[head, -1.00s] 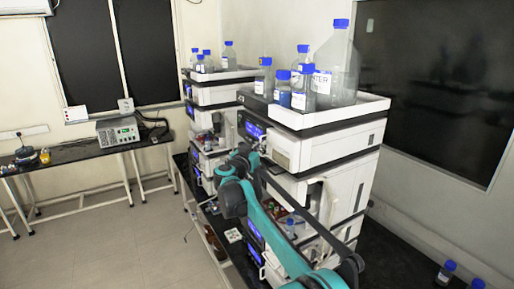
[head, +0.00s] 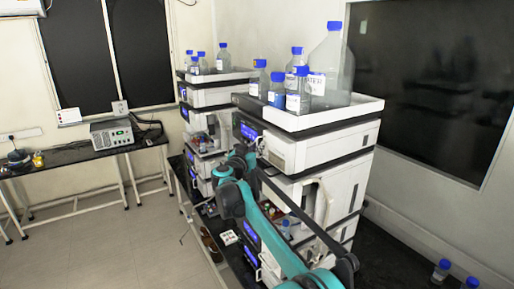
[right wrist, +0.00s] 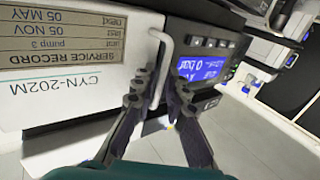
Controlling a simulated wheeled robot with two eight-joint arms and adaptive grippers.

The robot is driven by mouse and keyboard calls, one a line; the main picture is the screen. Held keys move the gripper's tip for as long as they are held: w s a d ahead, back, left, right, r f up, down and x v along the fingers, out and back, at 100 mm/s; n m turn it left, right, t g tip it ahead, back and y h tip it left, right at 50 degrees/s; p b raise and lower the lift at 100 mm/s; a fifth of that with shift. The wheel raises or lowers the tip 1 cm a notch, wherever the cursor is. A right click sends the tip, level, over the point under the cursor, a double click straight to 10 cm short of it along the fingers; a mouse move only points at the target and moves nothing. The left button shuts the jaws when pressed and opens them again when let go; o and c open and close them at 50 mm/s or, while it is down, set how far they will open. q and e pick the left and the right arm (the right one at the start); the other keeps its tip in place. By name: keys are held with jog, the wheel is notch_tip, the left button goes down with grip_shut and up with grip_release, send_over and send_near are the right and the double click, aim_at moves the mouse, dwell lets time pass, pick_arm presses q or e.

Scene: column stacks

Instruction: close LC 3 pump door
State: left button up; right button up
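In the right wrist view, which looks upside down, a white panel with a "pump 3" service label (right wrist: 70,42) fills the left side. A thin white bar handle (right wrist: 162,62) stands beside the panel's edge and a dark front with a lit blue display (right wrist: 203,66). My right gripper (right wrist: 160,88) is open, its dark fingers on either side of the handle. Whether a finger touches it I cannot tell. In the head view my right gripper (head: 244,153) is small, at the near stack's front; how far the door stands open is unclear. My left gripper is out of view.
The near stack carries a white tray (head: 300,122) of blue-capped bottles (head: 330,65). A second stack (head: 212,95) stands behind it. A side table (head: 75,152) holds a grey instrument (head: 111,134). The floor (head: 100,235) at left is clear. Small bottles (head: 441,270) stand at lower right.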

jog(key=shift+s, duration=0.1)
jog(key=v, duration=1.2)
